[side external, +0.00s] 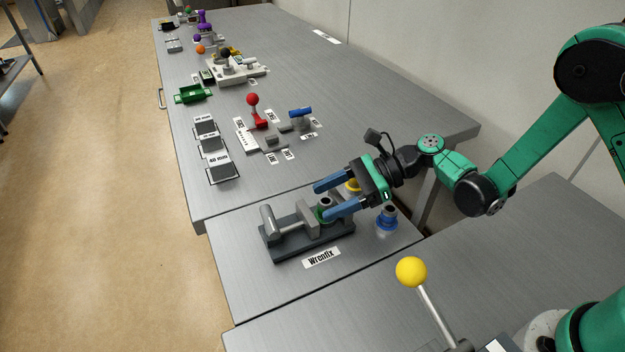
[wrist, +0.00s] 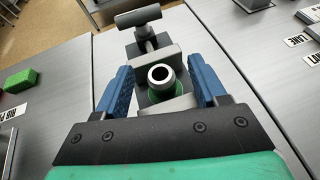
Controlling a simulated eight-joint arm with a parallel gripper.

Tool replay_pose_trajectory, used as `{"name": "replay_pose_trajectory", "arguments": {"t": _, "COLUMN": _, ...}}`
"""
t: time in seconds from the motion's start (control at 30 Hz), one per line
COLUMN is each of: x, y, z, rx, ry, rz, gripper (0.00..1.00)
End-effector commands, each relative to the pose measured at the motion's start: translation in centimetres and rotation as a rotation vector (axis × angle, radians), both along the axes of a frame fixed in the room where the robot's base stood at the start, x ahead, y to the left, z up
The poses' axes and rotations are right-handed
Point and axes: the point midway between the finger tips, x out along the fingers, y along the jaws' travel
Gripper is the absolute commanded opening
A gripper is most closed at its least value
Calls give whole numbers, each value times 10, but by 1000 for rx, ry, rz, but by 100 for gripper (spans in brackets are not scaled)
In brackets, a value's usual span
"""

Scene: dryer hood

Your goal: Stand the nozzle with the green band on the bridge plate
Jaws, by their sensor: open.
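The nozzle with the green band (side external: 325,203) stands upright at the grey vise (side external: 283,228) marked "Wrenfix". In the wrist view its round open top (wrist: 160,76) faces me, with green showing below it. Whether the vise jaws clamp it is hard to tell. My gripper (side external: 330,197) is open, with one blue finger on each side of the nozzle. The wrist view shows a gap between the nozzle and each finger (wrist: 162,92). I cannot tell for sure which surface is the bridge plate; a grey metal plate (side external: 240,290) lies under the vise.
A nozzle with a blue band (side external: 387,220) stands right of the vise. A yellow-banded one (side external: 353,185) is partly hidden behind my gripper. A yellow-knobbed lever (side external: 411,272) rises in front. Labelled dark pads (side external: 212,144) and a red-knobbed fixture (side external: 253,100) are on the long table.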

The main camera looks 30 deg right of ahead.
Motion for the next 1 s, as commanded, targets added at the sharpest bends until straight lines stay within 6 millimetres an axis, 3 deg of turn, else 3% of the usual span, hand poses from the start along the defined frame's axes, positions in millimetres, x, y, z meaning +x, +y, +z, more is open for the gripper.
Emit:
{"name": "replay_pose_trajectory", "arguments": {"t": 0.07, "x": 0, "y": 0, "z": -3, "rx": 0, "ry": 0, "rz": 0, "gripper": 65}}
{"name": "replay_pose_trajectory", "arguments": {"t": 0.4, "x": -9, "y": -45, "z": 15, "rx": -1, "ry": -1, "rz": -4, "gripper": 65}}
{"name": "replay_pose_trajectory", "arguments": {"t": 0.57, "x": -10, "y": -51, "z": 25, "rx": -72, "ry": -63, "rz": 14, "gripper": 65}}
{"name": "replay_pose_trajectory", "arguments": {"t": 0.77, "x": -14, "y": -60, "z": 49, "rx": -408, "ry": -356, "rz": 132, "gripper": 65}}
{"name": "replay_pose_trajectory", "arguments": {"t": 1.0, "x": -42, "y": -86, "z": 77, "rx": -912, "ry": -770, "rz": 460, "gripper": 65}}
